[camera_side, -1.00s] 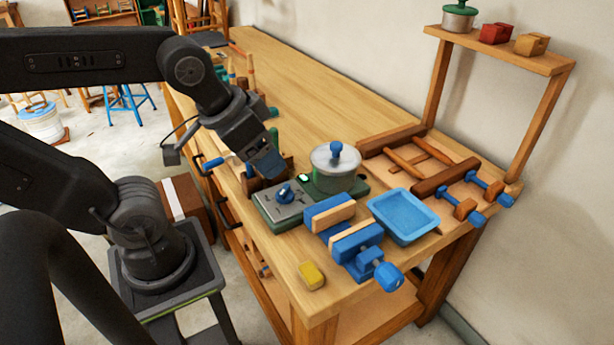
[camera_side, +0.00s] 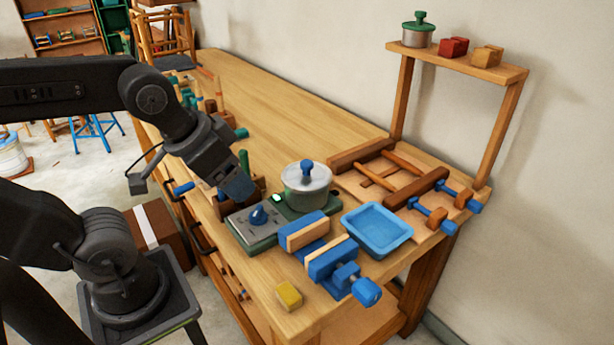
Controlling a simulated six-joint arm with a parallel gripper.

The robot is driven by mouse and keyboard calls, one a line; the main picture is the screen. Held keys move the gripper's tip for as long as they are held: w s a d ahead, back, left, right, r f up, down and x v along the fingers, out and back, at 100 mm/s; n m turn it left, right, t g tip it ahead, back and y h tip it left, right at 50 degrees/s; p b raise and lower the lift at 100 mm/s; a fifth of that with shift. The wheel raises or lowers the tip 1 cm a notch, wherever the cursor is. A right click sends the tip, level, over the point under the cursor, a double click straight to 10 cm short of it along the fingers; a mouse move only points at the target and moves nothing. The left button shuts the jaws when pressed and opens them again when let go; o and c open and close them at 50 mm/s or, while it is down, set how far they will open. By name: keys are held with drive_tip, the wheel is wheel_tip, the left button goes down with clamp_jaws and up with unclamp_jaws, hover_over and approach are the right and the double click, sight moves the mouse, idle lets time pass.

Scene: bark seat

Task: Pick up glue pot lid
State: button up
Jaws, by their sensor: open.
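The glue pot lid (camera_side: 305,173) is grey with a blue knob. It sits on the round grey glue pot (camera_side: 306,197), which stands on a green-based heater (camera_side: 250,238) with a blue dial and a lit green lamp. The gap between the fingers is hard to see from this side.
A blue vise (camera_side: 322,262), a blue tray (camera_side: 376,230) and a yellow block (camera_side: 289,295) lie in front. A tool rack (camera_side: 255,187) is beside my gripper. A clamped wooden frame (camera_side: 385,178) lies behind right. A shelf (camera_side: 455,62) holds a green-lidded pot (camera_side: 418,32).

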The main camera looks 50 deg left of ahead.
drive_tip(key=shift+c, duration=1)
drive_tip(key=w+a+r+m+g+y, duration=0.2)
drive_tip(key=w+a+r+m+g, duration=0.1)
drive_tip(key=w+m, duration=0.75)
drive_tip(key=m+g+y, duration=0.2)
drive_tip(key=m+g, duration=0.1)
drive_tip(key=m, duration=0.5)
approach(307, 163)
drive_tip(key=shift+n, duration=0.25)
drive_tip(key=x, duration=0.4)
drive_tip(key=shift+w+a+f, duration=0.1)
drive_tip(key=shift+w+f, duration=0.1)
drive_tip(key=shift+f, duration=0.1)
drive_tip(key=shift+x, duration=2.6)
drive_tip(key=shift+s, duration=0.15)
